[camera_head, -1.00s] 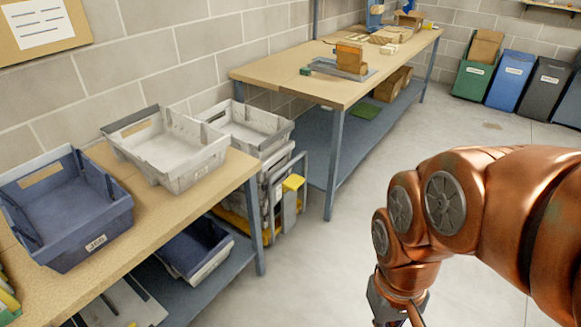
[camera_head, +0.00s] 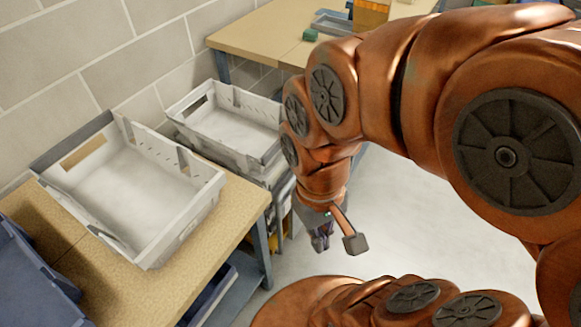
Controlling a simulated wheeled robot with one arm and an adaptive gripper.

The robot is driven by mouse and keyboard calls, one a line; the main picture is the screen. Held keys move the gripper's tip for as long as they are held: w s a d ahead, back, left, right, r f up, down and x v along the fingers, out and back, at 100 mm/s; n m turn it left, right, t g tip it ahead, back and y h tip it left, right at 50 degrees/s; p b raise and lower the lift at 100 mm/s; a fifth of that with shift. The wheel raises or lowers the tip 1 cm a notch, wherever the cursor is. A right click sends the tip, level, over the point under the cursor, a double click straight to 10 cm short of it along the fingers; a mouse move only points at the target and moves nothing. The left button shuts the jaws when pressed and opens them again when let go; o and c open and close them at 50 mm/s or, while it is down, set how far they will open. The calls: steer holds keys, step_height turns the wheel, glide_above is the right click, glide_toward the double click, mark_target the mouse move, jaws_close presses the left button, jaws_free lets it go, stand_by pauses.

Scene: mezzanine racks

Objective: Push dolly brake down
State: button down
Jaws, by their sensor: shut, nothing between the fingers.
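The dolly stands in the gap between two workbenches and carries a stack of grey crates (camera_head: 192,137). Only small yellow parts of the dolly (camera_head: 247,243) show low down, behind the near bench's corner. I cannot make out the brake; my arm covers much of the dolly's right side. My gripper (camera_head: 320,243) points down just right of the crate stack and the near bench's corner, shut and empty. I cannot tell whether it touches the dolly.
The near wooden bench (camera_head: 125,290) holds a large grey tote (camera_head: 150,190) and a blue tote (camera_head: 35,280). The far bench (camera_head: 260,35) stands behind the stack, with a green block (camera_head: 310,35). The grey floor right of the gripper (camera_head: 385,220) looks clear.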

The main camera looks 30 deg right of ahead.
steer(key=shift+w, duration=0.25)
steer(key=w+d+f+m+b, duration=0.3)
steer(key=w+d+f+b, duration=0.2)
steer(key=w+f+b, duration=0.4)
steer(key=w+d+f+m+t+b, duration=0.1)
steer(key=w+d+f+m+b, duration=0.25)
steer(key=w+f+b, duration=0.55)
steer(key=w+d+f+m+b, duration=0.2)
steer(key=w+d+f+b, duration=0.3)
steer(key=w, duration=0.7)
steer(key=w+d+f+m+b, duration=0.3)
steer(key=w+d+f+b, duration=0.4)
steer(key=d+f, duration=0.3)
steer(key=shift+w+d+f+t+b, duration=0.2)
steer(key=shift+w+t+b, duration=0.2)
steer(key=shift+w, duration=0.3)
